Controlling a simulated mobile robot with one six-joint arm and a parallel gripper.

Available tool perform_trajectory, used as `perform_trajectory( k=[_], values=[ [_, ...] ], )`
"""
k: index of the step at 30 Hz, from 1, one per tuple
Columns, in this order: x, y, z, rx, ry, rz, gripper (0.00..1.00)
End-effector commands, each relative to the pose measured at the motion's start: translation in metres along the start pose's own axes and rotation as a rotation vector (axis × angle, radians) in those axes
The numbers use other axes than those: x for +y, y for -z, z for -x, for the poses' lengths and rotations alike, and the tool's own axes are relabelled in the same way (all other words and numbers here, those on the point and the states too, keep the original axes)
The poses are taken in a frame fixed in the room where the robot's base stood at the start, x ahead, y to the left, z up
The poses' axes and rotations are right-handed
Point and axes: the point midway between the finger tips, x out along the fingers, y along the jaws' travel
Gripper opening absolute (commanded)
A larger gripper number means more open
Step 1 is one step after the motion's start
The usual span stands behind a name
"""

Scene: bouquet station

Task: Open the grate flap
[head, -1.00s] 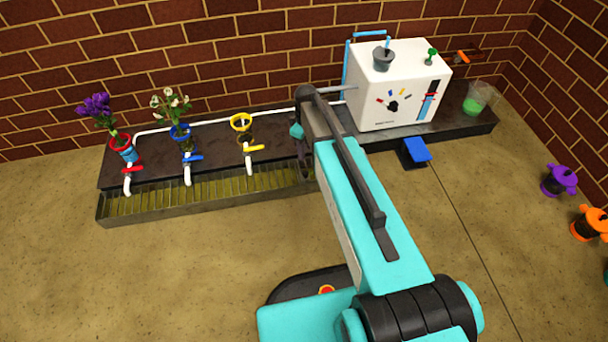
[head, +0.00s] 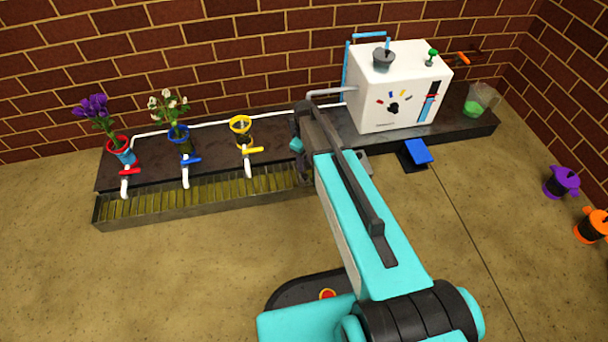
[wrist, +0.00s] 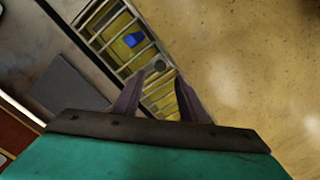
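The metal grate (head: 200,193) runs along the front of the dark bench in the head view. In the wrist view the grate (wrist: 104,25) crosses the upper middle, with a blue piece (wrist: 132,40) showing between its bars. A small round grey knob (wrist: 159,67) sits at the grate, just beyond my fingertips. I cannot make out the flap's edges. My gripper (wrist: 160,77) is open, its two fingers apart and nothing seen between them. The knob lies in line with the gap; I cannot tell their distance in depth.
Red, blue and yellow valves (head: 253,151) stand along the grate, with flower holders behind. A white machine (head: 400,88) stands right of my arm, with a blue pedal (head: 418,151) before it. Purple (head: 562,182) and orange pots (head: 592,226) stand at right. The front floor is clear.

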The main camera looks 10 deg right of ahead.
Motion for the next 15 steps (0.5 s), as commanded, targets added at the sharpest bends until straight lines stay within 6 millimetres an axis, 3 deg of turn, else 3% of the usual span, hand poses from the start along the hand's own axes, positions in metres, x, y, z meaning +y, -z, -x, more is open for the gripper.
perform_trajectory(
  k=[9, 15],
  values=[
    [0.0, 0.001, -0.05, -0.001, 0.001, 0.001, 0.38],
    [-0.001, 0.001, -0.07, -0.001, 0.001, 0.001, 0.38]
  ],
)
